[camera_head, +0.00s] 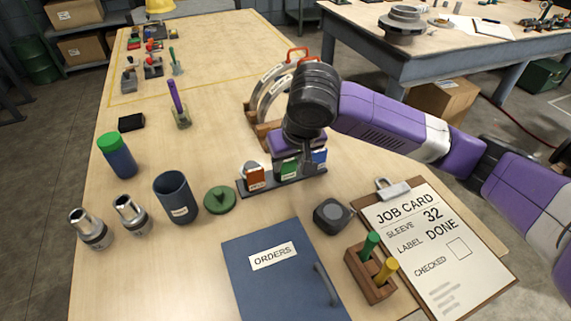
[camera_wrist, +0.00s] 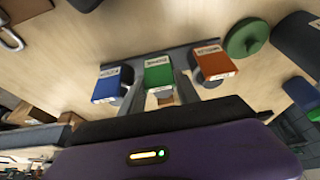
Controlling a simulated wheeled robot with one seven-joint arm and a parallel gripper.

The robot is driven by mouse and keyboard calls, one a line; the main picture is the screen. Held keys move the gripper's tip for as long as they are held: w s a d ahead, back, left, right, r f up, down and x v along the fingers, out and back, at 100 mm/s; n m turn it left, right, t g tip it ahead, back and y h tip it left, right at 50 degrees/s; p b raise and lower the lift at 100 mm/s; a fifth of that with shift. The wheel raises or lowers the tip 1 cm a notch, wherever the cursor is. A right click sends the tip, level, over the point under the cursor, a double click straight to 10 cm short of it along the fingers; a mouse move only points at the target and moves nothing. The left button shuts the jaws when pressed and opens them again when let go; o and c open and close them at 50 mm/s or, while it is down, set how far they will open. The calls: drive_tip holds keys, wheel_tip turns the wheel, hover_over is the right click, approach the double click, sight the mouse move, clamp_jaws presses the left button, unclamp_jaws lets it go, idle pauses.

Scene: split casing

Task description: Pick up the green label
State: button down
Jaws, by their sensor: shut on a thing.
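The green label (camera_head: 286,169) stands in the middle of a dark rack (camera_head: 268,190), between an orange label (camera_head: 256,180) on the left and a blue label (camera_head: 319,157) on the right. In the wrist view the green label (camera_wrist: 158,75) is in the centre, with the blue label (camera_wrist: 106,88) on the left and the orange label (camera_wrist: 213,63) on the right. My gripper (camera_wrist: 160,88) points down over the rack and is shut on the green label, its fingers on either side. The label's lower part is partly hidden, and I cannot tell whether it is clear of the rack.
A round green lid (camera_head: 220,199), a dark cup (camera_head: 176,197) and a blue orders folder (camera_head: 285,275) lie near the rack. A dark grey puck (camera_head: 332,215), a job card clipboard (camera_head: 435,235) and a wooden peg block (camera_head: 370,272) are at right. Metal rings (camera_head: 268,92) stand behind.

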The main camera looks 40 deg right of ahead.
drive_tip(key=shift+r, duration=0.15)
wheel_tip(320, 180, up, 24)
drive_tip(key=p, duration=0.6)
drive_tip(key=shift+r, duration=0.15)
idle(0.7)
